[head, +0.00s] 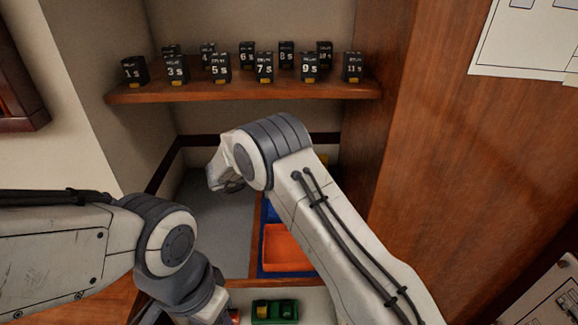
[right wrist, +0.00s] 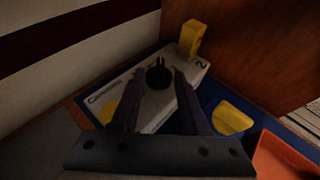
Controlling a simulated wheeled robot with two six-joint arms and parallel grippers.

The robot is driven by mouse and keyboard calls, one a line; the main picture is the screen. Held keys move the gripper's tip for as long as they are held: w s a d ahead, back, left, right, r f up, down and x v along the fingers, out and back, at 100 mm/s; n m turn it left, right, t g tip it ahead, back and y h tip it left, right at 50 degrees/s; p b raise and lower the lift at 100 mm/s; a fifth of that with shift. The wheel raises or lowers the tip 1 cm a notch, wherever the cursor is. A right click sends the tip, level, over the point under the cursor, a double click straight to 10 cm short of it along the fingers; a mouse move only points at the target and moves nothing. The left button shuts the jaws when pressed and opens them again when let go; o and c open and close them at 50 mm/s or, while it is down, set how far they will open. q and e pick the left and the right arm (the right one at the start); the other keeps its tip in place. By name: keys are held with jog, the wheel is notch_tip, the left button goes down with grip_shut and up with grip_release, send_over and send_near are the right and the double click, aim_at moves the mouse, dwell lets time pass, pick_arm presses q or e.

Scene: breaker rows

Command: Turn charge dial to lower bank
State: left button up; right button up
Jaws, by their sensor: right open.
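In the right wrist view a small dark round dial (right wrist: 158,76) with a notch in its upper edge stands on a white panel (right wrist: 152,108) marked "2". My right gripper (right wrist: 156,75) is open, its two dark fingers apart with the dial between or just beyond their tips; contact cannot be told. In the head view my right arm covers the panel and dial, and its fingers are hidden. My left arm's wrist (head: 200,295) is at the lower left of the head view; its fingers are not clearly seen.
A yellow block (right wrist: 193,38) stands at the panel's far corner. A yellow rounded piece (right wrist: 230,118) lies on blue beside an orange bin (head: 287,248). A shelf (head: 240,92) holds several numbered black relays. A wooden wall (head: 440,150) bounds the right. Grey surface (head: 205,225) is clear.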

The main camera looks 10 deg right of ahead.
jog(key=shift+w+d+f, duration=0.2)
jog(key=shift+d, duration=0.2)
grip_shut()
